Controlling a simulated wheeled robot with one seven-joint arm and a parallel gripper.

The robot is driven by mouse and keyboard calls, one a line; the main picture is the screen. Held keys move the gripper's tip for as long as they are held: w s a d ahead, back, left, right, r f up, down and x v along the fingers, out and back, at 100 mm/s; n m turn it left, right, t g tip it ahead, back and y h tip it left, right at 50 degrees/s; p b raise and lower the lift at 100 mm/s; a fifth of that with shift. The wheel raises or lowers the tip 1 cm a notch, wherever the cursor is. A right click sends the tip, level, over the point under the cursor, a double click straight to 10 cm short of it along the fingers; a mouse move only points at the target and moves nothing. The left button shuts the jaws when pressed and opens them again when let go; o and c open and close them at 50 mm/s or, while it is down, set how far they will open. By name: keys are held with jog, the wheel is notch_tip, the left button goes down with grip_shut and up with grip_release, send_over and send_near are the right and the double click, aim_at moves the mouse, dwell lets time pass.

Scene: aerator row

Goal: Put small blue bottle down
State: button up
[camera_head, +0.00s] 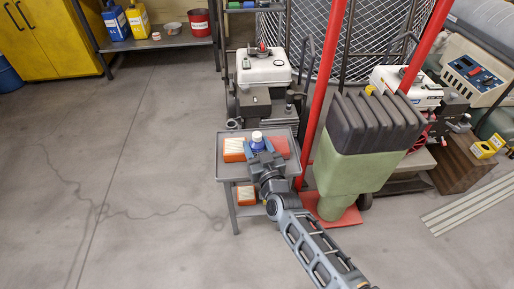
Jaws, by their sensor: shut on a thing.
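The small blue bottle (257,142) has a pale cap and stands upright at the end of my arm. My gripper (259,153) is shut on it from the near side. Both are over the top of a small grey cart (235,174). The gripper hides the bottle's lower part, so I cannot tell whether its base touches the cart top.
An orange-and-white box (234,150) lies left of the bottle and a red item (280,147) lies right of it on the cart. A red post (317,95) and a green machine with a black top (352,175) stand close at right. Open floor (130,180) lies left.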

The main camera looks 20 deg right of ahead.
jog(key=shift+r, duration=0.2)
jog(key=r+p, duration=0.2)
jog(key=r, duration=0.1)
jog(key=r+p, duration=0.1)
jog(key=shift+s+d+r, duration=0.15)
jog(key=shift+d, duration=0.1)
jog(key=s+d+r+b, duration=0.6)
jog(key=d+b, duration=0.1)
jog(key=d, duration=0.2)
jog(key=n+y, duration=0.1)
jog(key=y, duration=0.1)
send_near(260, 138)
notch_tip(260, 138, down, 2)
jog(key=s, duration=0.3)
notch_tip(260, 138, up, 12)
jog(key=s+p, duration=0.1)
jog(key=p, duration=2.1)
jog(key=shift+s+a+f, duration=0.25)
jog(key=shift+s+a, duration=0.05)
jog(key=shift+s, duration=0.05)
jog(key=shift+f, duration=0.1)
